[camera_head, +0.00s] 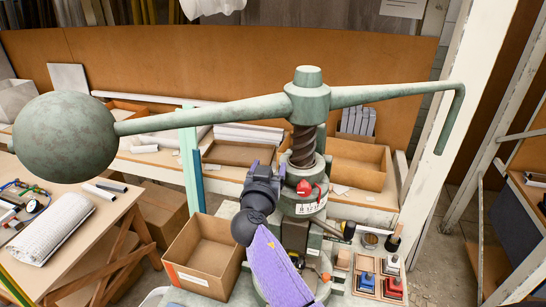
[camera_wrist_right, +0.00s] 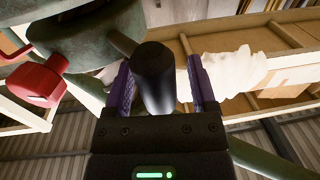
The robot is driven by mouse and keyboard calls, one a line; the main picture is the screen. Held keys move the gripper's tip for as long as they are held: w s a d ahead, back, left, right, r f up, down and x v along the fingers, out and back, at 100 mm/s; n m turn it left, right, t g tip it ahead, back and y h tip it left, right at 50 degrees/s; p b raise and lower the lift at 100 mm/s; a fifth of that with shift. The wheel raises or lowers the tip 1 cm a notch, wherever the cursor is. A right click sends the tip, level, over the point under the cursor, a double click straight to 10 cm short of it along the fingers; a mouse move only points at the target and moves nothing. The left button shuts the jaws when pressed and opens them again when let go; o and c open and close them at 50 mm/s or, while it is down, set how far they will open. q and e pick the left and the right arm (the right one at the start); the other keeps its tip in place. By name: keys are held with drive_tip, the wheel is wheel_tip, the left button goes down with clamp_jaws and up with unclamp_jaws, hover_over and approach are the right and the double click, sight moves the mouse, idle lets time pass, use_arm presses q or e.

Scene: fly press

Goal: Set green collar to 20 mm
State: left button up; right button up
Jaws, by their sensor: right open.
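The fly press has a dark screw (camera_head: 302,145) with a weathered green collar (camera_head: 301,166) around its lower part. A red knob (camera_head: 304,187) sits just below, beside a white label (camera_head: 312,206) with dark marks too small to read. My right gripper (camera_head: 264,172) is left of the collar, at the end of my purple-sleeved arm. In the right wrist view its purple fingers (camera_wrist_right: 160,82) are open on either side of a black handle (camera_wrist_right: 153,70), which joins a green rod and body. Finger contact cannot be told. The red knob (camera_wrist_right: 40,80) shows at left. My left gripper is out of view.
The press's long green arm (camera_head: 215,112) crosses overhead, with a large ball (camera_head: 65,137) at left and a bent end at right. An open cardboard box (camera_head: 205,258) stands left of my arm. Small coloured blocks (camera_head: 392,287) and tools crowd the bench at right.

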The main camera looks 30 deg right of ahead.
drive_tip(key=shift+c, duration=1.1)
clamp_jaws()
idle(0.4)
